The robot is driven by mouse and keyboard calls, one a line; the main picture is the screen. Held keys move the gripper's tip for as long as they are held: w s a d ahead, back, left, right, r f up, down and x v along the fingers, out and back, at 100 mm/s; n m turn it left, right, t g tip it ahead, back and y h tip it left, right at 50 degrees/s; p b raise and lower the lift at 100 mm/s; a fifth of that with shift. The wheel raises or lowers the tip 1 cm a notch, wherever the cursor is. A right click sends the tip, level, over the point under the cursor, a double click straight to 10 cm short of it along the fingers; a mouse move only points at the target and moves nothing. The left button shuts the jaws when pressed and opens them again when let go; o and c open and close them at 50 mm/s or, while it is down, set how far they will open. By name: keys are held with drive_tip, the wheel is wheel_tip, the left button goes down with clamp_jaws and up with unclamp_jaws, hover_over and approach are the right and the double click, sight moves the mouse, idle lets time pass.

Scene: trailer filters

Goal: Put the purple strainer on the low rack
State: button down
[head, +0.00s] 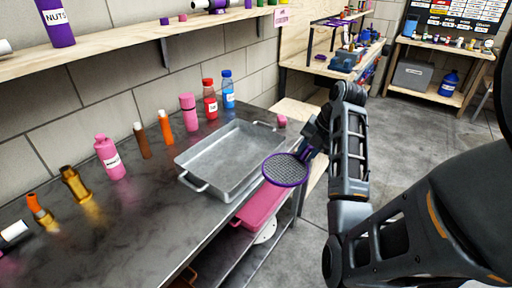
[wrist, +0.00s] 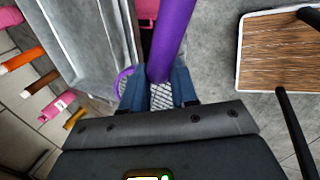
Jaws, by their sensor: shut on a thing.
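The purple strainer (head: 287,170) has a round grey mesh and a purple rim. In the head view it is in the air by the front edge of the steel table, just right of the metal tray. My gripper (head: 309,146) is shut on its handle. In the wrist view the purple handle (wrist: 173,35) passes up from between the blue fingers of my gripper (wrist: 160,92). A low shelf (head: 262,262) runs under the table; I cannot tell whether it is the low rack. A pink bin (head: 262,204) stands below the tabletop edge.
A metal tray (head: 232,160) lies on the table near its front edge. Several bottles, including a pink one (head: 110,158), line the wall side. A wooden-topped piece (wrist: 280,50) is at right in the wrist view. The grey floor (head: 410,130) beyond my arm is clear.

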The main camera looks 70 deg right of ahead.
drive_tip(key=w+a+f+m+g+h, duration=0.1)
drive_tip(key=w+a+f+m, duration=0.2)
drive_tip(key=a, duration=1.1)
drive_tip(key=w+a+f+m+g+h, duration=0.1)
drive_tip(key=w+a+f+m+g, duration=0.1)
drive_tip(key=w+a+m, duration=0.6)
drive_tip(key=w+a+f+m+g+h, duration=0.1)
drive_tip(key=w+a+m, duration=0.4)
drive_tip(key=w+a, duration=1)
drive_tip(key=shift+w+a+f+m+h, duration=0.15)
drive_tip(key=shift+a+f, duration=0.3)
drive_tip(key=shift+a, duration=0.45)
drive_tip(key=shift+s+a+f+m+h, duration=0.1)
drive_tip(key=shift+a+f+h, duration=0.1)
drive_tip(key=shift+a+f, duration=0.5)
drive_tip(key=shift+w+a+f+m+h, duration=0.15)
drive_tip(key=shift+a+f, duration=0.1)
drive_tip(key=shift+a, duration=0.8)
drive_tip(key=shift+s, duration=0.2)
